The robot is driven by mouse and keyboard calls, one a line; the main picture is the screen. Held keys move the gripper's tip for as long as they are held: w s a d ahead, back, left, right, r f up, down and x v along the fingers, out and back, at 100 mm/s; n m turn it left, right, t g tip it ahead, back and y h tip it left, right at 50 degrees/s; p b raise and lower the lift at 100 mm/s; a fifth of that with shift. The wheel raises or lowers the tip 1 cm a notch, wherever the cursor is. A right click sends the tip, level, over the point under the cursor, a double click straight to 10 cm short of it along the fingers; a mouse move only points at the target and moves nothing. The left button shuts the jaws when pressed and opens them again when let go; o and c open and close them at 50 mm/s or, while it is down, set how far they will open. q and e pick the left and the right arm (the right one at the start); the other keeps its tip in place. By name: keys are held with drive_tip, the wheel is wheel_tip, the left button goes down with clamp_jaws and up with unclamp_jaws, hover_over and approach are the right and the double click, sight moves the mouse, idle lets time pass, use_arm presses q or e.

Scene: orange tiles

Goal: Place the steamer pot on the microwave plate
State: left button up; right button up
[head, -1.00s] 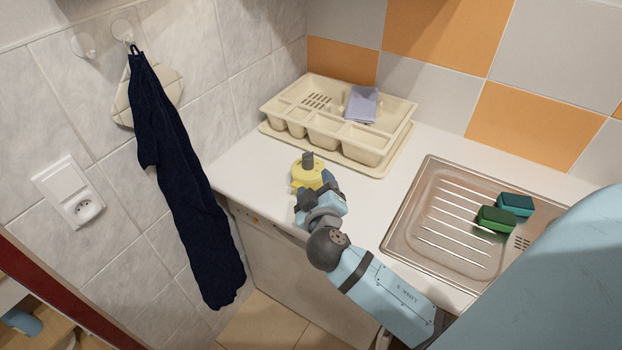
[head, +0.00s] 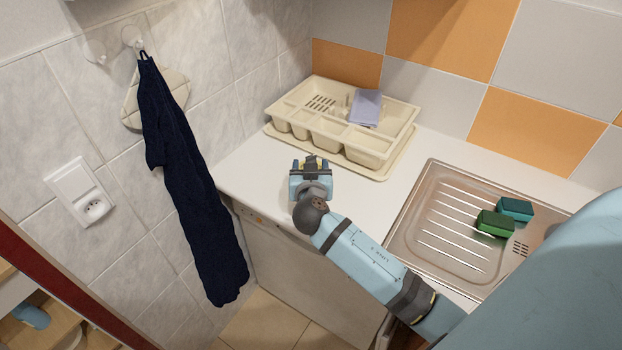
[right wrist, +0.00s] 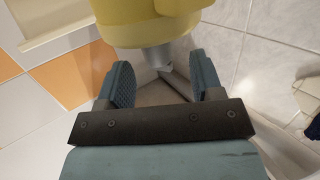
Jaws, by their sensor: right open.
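The steamer pot is a small yellow pot with a dark grey knob. It stands on the white counter near its left front corner. In the head view it is almost wholly hidden behind my right gripper (head: 311,167). In the right wrist view the yellow pot (right wrist: 145,28) fills the top, just beyond my right gripper's fingertips (right wrist: 162,72). Its grey stem or knob (right wrist: 156,56) shows between the two spread fingers, with gaps on the sides. My right gripper is open. No microwave plate is in view. My left gripper is not in view.
A cream dish rack (head: 340,120) with a folded lilac cloth (head: 366,108) stands behind the pot. A metal sink drainer (head: 425,240) with green and teal sponges (head: 494,223) is to the right. A dark towel (head: 190,190) hangs on the left wall.

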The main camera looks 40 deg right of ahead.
sight(311, 156)
drive_tip(key=shift+w+d+r, duration=0.1)
drive_tip(key=shift+w+d, duration=0.15)
drive_tip(key=shift+w, duration=0.1)
drive_tip(key=p+x, duration=0.1)
drive_tip(key=x, duration=0.2)
drive_tip(key=shift+w+d+p, duration=0.2)
drive_tip(key=shift+d+p, duration=0.05)
drive_tip(key=shift+p, duration=0.15)
drive_tip(key=shift+w+d+f, duration=0.15)
drive_tip(key=shift+w+f, duration=0.15)
drive_tip(key=shift+r, duration=0.1)
clamp_jaws()
